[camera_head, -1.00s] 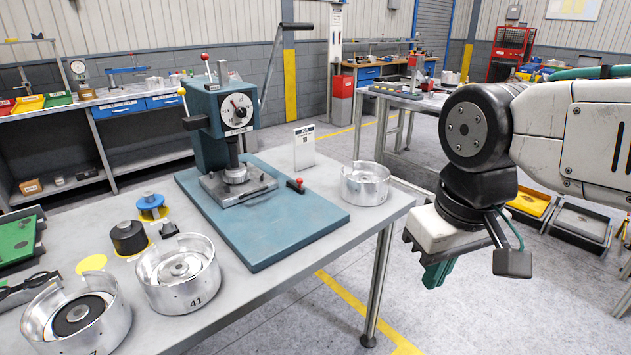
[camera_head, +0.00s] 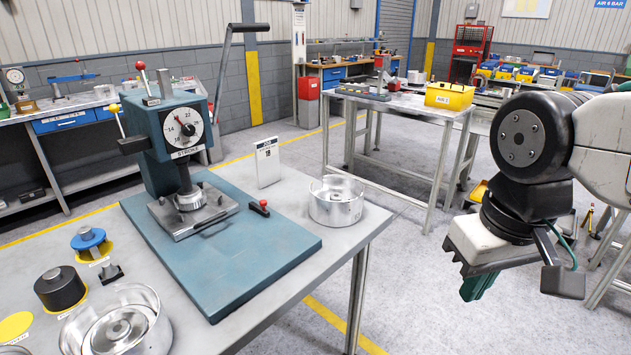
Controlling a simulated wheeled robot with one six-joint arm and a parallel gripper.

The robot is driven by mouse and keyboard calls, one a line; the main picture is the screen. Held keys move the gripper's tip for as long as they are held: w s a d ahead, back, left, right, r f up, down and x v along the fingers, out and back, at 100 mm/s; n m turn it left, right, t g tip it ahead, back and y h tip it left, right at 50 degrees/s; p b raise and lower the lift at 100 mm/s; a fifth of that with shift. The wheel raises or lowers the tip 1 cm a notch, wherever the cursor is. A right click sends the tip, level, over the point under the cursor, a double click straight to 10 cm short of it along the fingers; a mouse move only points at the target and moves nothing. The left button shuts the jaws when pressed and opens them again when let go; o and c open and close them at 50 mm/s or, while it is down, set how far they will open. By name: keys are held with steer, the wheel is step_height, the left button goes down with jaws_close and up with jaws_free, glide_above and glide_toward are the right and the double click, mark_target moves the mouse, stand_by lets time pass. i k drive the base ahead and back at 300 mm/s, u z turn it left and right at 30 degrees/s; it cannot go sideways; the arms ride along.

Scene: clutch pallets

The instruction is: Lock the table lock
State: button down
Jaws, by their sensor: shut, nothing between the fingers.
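A blue-grey bench press with a round dial (camera_head: 183,128) stands on a blue base plate (camera_head: 255,265) on the near table. A small black lever with a red knob (camera_head: 260,208) sits on the plate, right of the press's grey metal table (camera_head: 192,212). It may be the table lock; no label shows on it. Another red-knobbed lever (camera_head: 141,75) rises from the press top. My gripper (camera_head: 476,290), with green fingers, hangs beyond the near table's right edge, well apart from the press. It is shut and empty; its fingertips are partly hidden by its body.
A silver cup (camera_head: 337,203) stands near the table's right edge, with a white card (camera_head: 267,162) behind. Another silver cup (camera_head: 117,325), a black cylinder (camera_head: 60,288) and a blue-topped part (camera_head: 88,240) stand front left. Open floor separates a second table (camera_head: 400,103).

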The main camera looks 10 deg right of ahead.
mark_target(260, 208)
steer(key=z, duration=0.15)
steer(key=i, duration=0.9)
steer(key=u, duration=0.75)
